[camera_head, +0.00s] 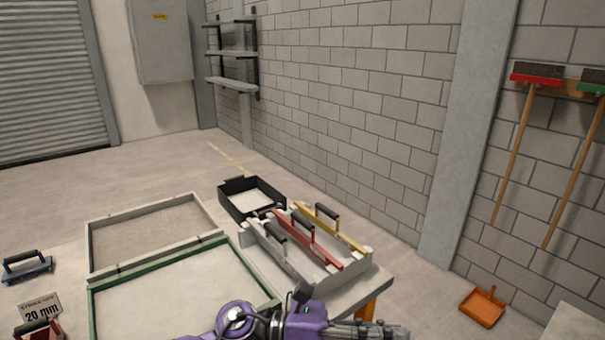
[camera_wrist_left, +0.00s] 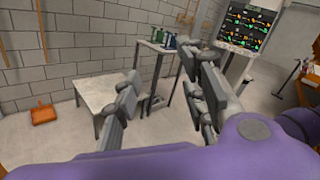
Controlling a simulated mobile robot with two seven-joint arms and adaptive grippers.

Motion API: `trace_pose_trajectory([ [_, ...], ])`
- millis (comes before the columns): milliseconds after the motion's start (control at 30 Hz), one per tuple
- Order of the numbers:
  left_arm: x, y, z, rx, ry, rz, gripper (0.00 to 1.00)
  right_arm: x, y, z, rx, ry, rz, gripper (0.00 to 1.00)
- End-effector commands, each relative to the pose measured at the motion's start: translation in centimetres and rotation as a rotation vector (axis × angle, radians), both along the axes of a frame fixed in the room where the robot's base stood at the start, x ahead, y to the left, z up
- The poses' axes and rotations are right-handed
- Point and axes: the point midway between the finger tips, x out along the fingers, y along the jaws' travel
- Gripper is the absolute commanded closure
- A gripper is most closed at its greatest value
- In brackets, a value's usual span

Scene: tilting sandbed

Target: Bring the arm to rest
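My left arm (camera_head: 235,318), purple with grey joints, reaches in along the bottom edge of the head view. Its grey left gripper (camera_head: 372,331) points right, in front of the white table's near corner, and is partly cut off by the frame. In the left wrist view the gripper (camera_wrist_left: 162,78) has its fingers spread apart, with nothing between them. Only floor and furniture farther off show through the gap. My right gripper is in neither view.
An orange dustpan (camera_head: 482,306) lies on the floor near the wall. A dark board (camera_wrist_left: 247,27) stands beyond the gripper.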

Motion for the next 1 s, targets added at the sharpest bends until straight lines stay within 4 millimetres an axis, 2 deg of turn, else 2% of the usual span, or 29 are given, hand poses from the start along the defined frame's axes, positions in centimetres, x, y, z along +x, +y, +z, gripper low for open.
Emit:
trace_pose_trajectory([
  [33, 0.3, 0.8, 0.5, -0.093, 0.169, 0.089, 0.62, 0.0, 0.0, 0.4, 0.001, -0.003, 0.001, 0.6],
  [133, 2.2, 3.5, 0.4, -0.274, 0.508, 0.264, 0.62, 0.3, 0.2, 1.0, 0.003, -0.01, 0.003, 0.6],
  [233, 4.0, 7.7, -1.7, -0.455, 0.852, 0.438, 0.62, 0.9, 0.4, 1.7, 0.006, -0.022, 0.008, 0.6],
  [333, 4.8, 12.9, -5.8, -0.645, 1.2, 0.613, 0.62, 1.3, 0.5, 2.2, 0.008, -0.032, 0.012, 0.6],
  [433, 3.8, 18.3, -11.2, -0.837, 1.52, 0.777, 0.62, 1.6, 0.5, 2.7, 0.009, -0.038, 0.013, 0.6],
  [567, 0.0, 24.1, -18.5, -1.072, 1.868, 0.961, 0.62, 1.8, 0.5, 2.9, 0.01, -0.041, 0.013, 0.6],
  [600, -1.7, 25.6, -20.6, -1.146, 1.965, 1.01, 0.62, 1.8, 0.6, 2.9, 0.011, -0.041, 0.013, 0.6],
  [700, -6.6, 28.7, -25.4, -1.33, 2.182, 1.13, 0.62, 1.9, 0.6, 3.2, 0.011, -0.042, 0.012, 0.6],
  [833, -13.2, 31.3, -30.0, -1.547, 2.399, 1.255, 0.62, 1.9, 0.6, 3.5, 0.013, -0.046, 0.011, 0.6],
  [867, -14.5, 31.6, -30.8, 1.554, -2.383, -1.25, 0.62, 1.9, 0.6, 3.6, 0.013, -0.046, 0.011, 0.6],
  [900, -16.1, 31.9, -31.6, 1.535, -2.321, -1.218, 0.62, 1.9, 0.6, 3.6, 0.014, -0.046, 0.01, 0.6],
  [1000, -19.1, 32.5, -33.0, 1.501, -2.21, -1.165, 0.62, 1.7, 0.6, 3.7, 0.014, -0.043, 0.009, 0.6],
])
